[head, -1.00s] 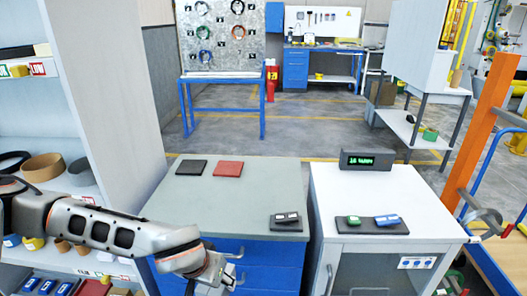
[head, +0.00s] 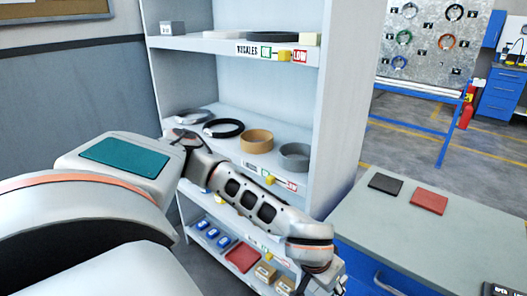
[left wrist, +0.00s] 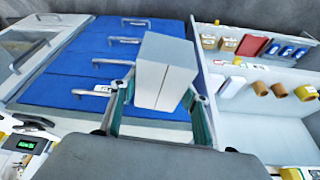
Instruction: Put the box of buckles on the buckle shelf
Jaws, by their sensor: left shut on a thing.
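My left gripper (left wrist: 160,104) is shut on a plain light-grey box (left wrist: 165,68), held between its two fingers in the left wrist view. In the head view the left arm reaches across the front of the shelf unit, and its gripper (head: 328,284) is at the bottom edge, with the box not clearly visible there. The buckle shelf (head: 220,46) is the upper board, with a "BUCKLES" label and an OK/LOW slider on its front edge. A small grey box (head: 172,28) stands at its left end. My right gripper is in neither view.
The buckle shelf also bears a low dark roll and a pale block at its right, with room between. The shelf below (head: 222,143) holds several rolls. Blue drawers under a grey top (head: 440,225) stand at the right. The unit's side panel (head: 345,100) is upright.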

